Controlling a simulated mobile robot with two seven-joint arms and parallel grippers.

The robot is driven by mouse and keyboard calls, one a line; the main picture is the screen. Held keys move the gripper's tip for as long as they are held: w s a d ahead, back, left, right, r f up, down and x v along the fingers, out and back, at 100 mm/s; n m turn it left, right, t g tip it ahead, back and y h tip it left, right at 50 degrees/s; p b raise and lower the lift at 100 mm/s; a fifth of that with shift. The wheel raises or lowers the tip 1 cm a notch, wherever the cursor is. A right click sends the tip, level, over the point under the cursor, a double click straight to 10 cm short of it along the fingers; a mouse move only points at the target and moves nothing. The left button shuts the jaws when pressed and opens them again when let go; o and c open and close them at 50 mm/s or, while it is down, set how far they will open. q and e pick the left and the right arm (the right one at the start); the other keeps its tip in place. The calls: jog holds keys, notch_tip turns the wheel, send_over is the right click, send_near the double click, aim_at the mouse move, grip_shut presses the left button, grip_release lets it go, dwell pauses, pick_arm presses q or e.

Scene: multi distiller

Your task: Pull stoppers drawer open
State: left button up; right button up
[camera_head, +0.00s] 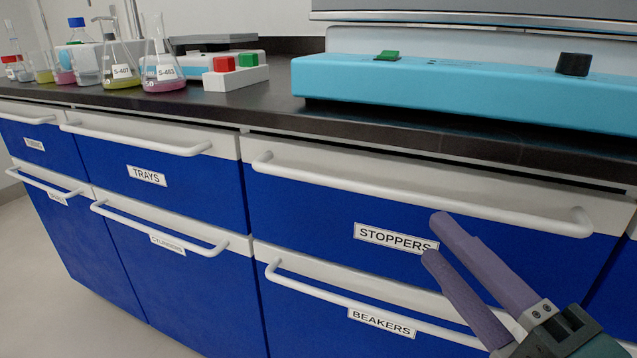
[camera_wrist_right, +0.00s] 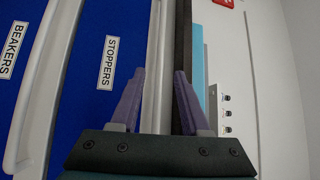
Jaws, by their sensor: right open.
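The stoppers drawer (camera_head: 315,212) is a blue front with a white top band and a "STOPPERS" label (camera_head: 396,238). The label also shows in the right wrist view (camera_wrist_right: 108,63). Its long white bar handle (camera_head: 420,195) runs across the top band; in the right wrist view the handle (camera_wrist_right: 153,60) runs upright, roughly between my finger tips. The drawer looks shut. My right gripper (camera_head: 432,235) is open and empty, with purple fingers in front of the label's right end, below the handle in the head view. The fingers do not visibly touch the handle. My left gripper is not in view.
The beakers drawer (camera_head: 310,320) with its own bar handle lies directly below. The trays drawer (camera_head: 205,175) is to the left. A dark countertop (camera_head: 420,135) overhangs above, carrying a light-blue device (camera_head: 450,85), flasks (camera_head: 160,72) and a red-and-green block stand (camera_head: 236,77).

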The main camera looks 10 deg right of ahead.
aim_at(402, 200)
jog(key=b+x, duration=0.1)
jog(key=x, duration=0.3)
jog(key=b+x, duration=0.1)
jog(key=x, duration=0.4)
jog(key=shift+d, duration=0.2)
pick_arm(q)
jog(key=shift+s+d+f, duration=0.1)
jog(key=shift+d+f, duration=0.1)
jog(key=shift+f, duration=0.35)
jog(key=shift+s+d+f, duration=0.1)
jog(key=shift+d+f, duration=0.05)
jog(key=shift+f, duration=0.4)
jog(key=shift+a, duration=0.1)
pick_arm(e)
jog(key=shift+c, duration=0.4)
grip_shut()
